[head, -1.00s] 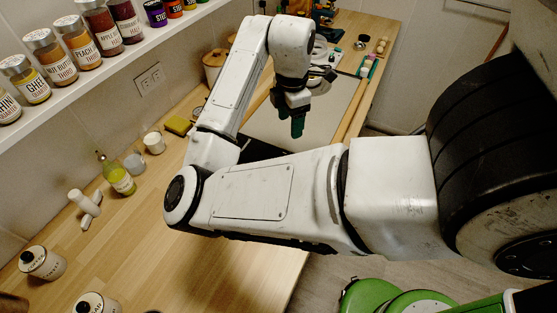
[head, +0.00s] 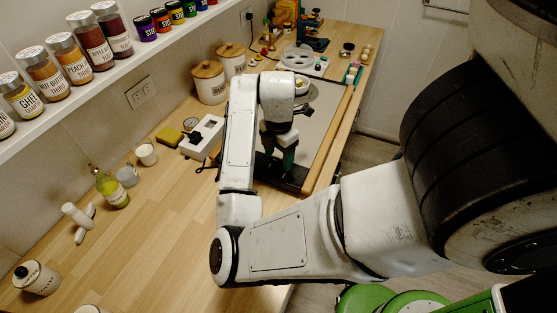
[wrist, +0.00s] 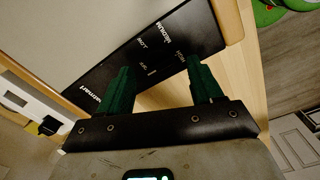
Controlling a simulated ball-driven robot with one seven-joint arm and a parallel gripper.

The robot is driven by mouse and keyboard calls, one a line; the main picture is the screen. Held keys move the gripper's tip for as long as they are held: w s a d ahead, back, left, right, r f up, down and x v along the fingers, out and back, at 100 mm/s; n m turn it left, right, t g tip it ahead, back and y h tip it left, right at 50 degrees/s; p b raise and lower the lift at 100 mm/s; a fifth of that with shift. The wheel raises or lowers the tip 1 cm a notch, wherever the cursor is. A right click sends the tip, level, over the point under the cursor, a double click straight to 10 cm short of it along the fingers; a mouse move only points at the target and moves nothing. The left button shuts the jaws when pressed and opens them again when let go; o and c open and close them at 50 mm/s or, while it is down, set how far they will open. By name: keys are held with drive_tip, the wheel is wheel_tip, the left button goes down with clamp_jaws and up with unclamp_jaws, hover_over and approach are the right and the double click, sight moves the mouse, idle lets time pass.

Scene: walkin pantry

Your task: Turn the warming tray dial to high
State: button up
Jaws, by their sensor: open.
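The warming tray (head: 325,112) lies on the counter, with a pale grey top and a black front panel. In the wrist view the black panel (wrist: 108,72) carries white labels, among them LOW, MEDIUM and HIGH. A short white mark (wrist: 152,73) shows between my fingers; the dial itself cannot be told clearly from the black panel. My gripper (wrist: 158,64) is open, its two green fingers apart over the panel's label end. In the head view my gripper (head: 279,165) points down at the tray's near edge; whether it touches is unclear.
A yellow sponge (head: 169,136), a bottle (head: 113,190) and small cups line the wall. The near counter is mostly clear.

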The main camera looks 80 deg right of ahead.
sight(279, 165)
drive_tip(key=shift+f, duration=1.4)
drive_tip(key=shift+c, duration=0.4)
drive_tip(key=c, duration=1)
